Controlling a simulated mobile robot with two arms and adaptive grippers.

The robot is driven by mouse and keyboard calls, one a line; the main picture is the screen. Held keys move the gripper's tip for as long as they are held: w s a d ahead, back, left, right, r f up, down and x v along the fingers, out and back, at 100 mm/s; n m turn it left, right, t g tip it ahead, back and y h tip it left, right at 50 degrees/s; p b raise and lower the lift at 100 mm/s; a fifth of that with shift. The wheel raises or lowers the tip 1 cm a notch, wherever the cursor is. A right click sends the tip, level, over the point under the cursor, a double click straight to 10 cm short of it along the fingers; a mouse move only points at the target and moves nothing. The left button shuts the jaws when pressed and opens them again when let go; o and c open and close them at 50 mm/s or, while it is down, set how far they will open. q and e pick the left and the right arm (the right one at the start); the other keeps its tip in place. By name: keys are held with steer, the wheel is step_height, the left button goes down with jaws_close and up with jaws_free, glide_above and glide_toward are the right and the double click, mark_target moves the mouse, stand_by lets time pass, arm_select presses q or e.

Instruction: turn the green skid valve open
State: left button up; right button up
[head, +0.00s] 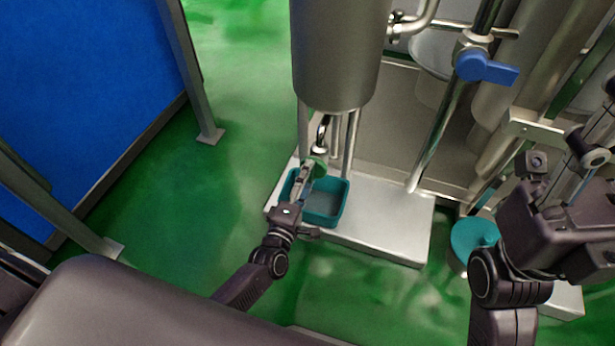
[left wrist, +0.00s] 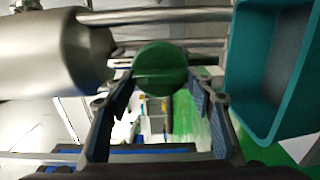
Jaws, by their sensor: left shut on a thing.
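The green skid valve (head: 319,165) is a small green handle on the pipe beneath the steel tank (head: 340,55). In the left wrist view its handle (left wrist: 160,72) is a round green knob between my two fingers. My left gripper (head: 311,172) reaches up from below and is shut on this handle. The fingers partly hide the handle in the head view. My right gripper (head: 588,150) is at the right edge, away from the valve, and its jaws are not clear.
A teal tub (head: 324,223) sits on the steel skid (head: 385,225) below the valve. A blue-handled valve (head: 487,68) is on a pipe at the upper right. A round teal-topped container (head: 474,236) stands near my right arm. Green floor (head: 170,205) is clear at the left.

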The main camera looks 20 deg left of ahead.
stand_by(0.3)
arm_select(q)
steer(key=o, duration=1.2)
steer(key=shift+c, duration=0.2)
steer(key=s, duration=0.7)
steer(key=shift+s+a, duration=0.15)
steer(key=shift+s, duration=0.1)
